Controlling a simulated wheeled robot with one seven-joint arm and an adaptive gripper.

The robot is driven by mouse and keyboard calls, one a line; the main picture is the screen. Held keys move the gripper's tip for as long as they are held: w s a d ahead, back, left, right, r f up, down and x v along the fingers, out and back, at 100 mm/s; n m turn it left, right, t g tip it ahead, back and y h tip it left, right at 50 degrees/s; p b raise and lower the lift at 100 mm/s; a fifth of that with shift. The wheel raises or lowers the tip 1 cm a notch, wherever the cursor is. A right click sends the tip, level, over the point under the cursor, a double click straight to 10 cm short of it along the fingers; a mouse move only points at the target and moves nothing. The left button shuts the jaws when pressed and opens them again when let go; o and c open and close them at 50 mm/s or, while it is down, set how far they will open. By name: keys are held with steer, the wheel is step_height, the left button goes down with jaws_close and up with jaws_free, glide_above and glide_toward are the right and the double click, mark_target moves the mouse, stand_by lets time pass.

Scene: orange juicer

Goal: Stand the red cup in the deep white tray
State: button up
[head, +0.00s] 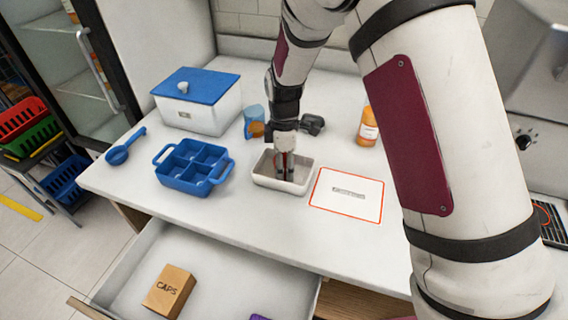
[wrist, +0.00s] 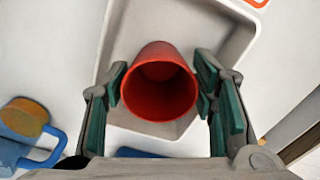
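The red cup (wrist: 158,98) is upright in the wrist view, its mouth facing my camera, inside the outline of the deep white tray (wrist: 108,62). In the head view the tray (head: 265,183) stands on the counter, and only slivers of the cup (head: 284,160) show between my fingers. My gripper (wrist: 161,92) points down over the tray with its green-padded fingers on both sides of the cup. The pads lie very near its wall; contact is not clear. The cup's base is hidden, so I cannot tell if it touches the tray floor.
A blue divided caddy (head: 194,167) and a blue scoop (head: 124,147) are left of the tray. Behind are a blue-lidded box (head: 198,102), a blue pitcher (head: 254,122) and an orange bottle (head: 368,128). A red-bordered card (head: 346,195) lies right. An open drawer (head: 215,285) holds a CAPS box (head: 170,291).

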step_height(320, 180, up, 12)
steer(key=shift+r, duration=0.25)
stand_by(0.4)
steer(key=s+d+r+m+t, duration=0.2)
steer(key=s+d+r+m, duration=0.7)
steer(key=s+r, duration=0.4)
steer(key=s+d+m, duration=0.3)
steer(key=s+m, duration=0.1)
steer(key=s, duration=0.5)
steer(key=s+d+m+t, duration=0.1)
steer(key=s+d+m, duration=0.3)
steer(key=s, duration=0.5)
steer(key=shift+s+r+m, duration=0.15)
steer(key=shift+m, duration=0.35)
steer(key=shift+d, duration=0.1)
